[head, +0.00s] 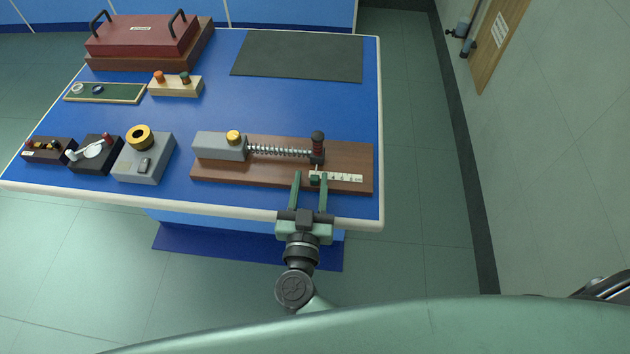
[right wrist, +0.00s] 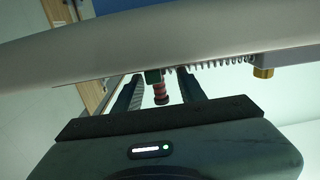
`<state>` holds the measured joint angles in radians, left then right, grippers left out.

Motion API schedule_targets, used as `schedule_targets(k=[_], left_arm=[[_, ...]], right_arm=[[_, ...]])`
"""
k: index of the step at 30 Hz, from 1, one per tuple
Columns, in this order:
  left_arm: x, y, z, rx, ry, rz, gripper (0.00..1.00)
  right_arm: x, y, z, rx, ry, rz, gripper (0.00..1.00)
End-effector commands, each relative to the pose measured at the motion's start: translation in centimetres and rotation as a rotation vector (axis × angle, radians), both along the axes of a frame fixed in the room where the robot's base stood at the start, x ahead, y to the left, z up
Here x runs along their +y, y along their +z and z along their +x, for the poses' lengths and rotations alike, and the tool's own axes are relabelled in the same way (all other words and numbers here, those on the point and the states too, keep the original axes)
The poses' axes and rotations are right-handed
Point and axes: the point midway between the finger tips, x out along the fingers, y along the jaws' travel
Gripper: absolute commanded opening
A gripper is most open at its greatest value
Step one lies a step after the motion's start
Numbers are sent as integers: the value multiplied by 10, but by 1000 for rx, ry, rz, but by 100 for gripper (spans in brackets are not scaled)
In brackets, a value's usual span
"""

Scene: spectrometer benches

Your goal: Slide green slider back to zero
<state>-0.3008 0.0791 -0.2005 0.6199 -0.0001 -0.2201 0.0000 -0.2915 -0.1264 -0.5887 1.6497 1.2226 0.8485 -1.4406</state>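The small dark green slider (head: 315,178) sits at the left end of a white marked scale (head: 345,178) on a brown wooden base (head: 270,176). Behind it stands a dark post with a red-brown knob (head: 318,142), at the right end of a coil spring (head: 280,152). My right gripper (head: 311,175) is open, with one finger left of the slider and the other at its right, over the scale's left part. I cannot tell whether either finger touches it. In the right wrist view the knob (right wrist: 160,92) shows between the open fingers (right wrist: 158,82). My left gripper is not in view.
A grey block with a yellow knob (head: 220,146) holds the spring's left end. A grey box with a yellow-black dial (head: 143,158) and other small devices stand further left. A dark mat (head: 298,56) lies at the back. The blue table's front edge (head: 240,212) is close to my right gripper.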

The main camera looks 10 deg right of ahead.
Motion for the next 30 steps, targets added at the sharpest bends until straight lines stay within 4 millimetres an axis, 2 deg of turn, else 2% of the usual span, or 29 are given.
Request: schedule_targets(k=[10, 22, 30], left_arm=[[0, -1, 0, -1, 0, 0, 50], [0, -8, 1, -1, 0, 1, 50], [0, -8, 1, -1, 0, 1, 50]], right_arm=[[-1, -1, -4, 1, -5, -1, 40], [17, -2, -63, 3, -3, 0, 40], [21, 0, -75, 0, -3, -1, 40]])
